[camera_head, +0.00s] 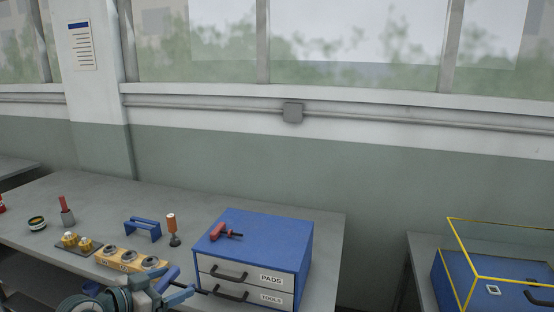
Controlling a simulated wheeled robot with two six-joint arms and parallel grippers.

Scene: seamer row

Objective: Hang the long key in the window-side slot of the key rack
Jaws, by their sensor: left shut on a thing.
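My left gripper (184,293) is low in the head view, at the bench's front edge, left of the blue drawer cabinet. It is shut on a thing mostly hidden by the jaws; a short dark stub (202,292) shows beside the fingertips. I cannot tell whether this is the long key. A red T-handled tool (219,231) with a dark shaft lies on top of the cabinet (265,228). A blue bracket (142,228) stands on the bench; I cannot tell whether it is the key rack. My right gripper is not in view.
A yellow block with grey rings (131,261) is close behind my left arm. An orange-handled tool (172,229) stands near the cabinet. Brass pieces (76,240) and a red-topped grey piece (66,211) are at the left. A yellow-framed blue box (492,282) is at the right.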

